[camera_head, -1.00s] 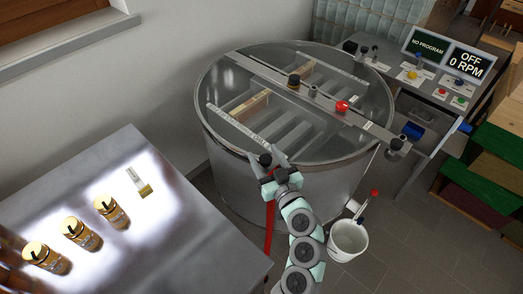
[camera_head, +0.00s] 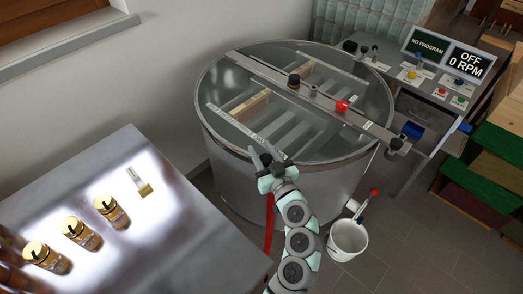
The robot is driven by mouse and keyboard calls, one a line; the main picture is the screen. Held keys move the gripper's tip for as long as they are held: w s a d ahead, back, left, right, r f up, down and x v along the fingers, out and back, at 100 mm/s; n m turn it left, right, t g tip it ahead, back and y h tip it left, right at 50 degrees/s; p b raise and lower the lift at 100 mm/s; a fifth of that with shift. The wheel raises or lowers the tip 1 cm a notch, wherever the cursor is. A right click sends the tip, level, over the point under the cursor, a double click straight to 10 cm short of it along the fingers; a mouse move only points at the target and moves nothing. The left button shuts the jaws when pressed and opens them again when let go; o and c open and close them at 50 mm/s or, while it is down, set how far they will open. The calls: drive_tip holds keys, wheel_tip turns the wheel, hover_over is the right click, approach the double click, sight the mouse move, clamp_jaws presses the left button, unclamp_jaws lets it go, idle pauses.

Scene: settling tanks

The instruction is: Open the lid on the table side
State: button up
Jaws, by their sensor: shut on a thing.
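The round metal tank (camera_head: 240,168) stands in the middle with its clear top in two halves, split by a metal crossbar (camera_head: 262,68). The table-side lid (camera_head: 318,146) is the near-left half, transparent and lying flat on the tank. Frames with wooden bars show through it. My gripper (camera_head: 263,153) is at the near rim of this lid, shut on its small dark handle, which the fingers now hide. The metal table (camera_head: 175,235) is at the lower left.
Several amber jars (camera_head: 82,234) and a small brush (camera_head: 139,181) are on the table. A white bucket (camera_head: 348,240) stands on the floor right of my arm. A control panel (camera_head: 440,80) reading OFF, 0 RPM is behind the tank. Green and dark boxes (camera_head: 495,150) stand at right.

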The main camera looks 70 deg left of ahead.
clamp_jaws()
idle(0.8)
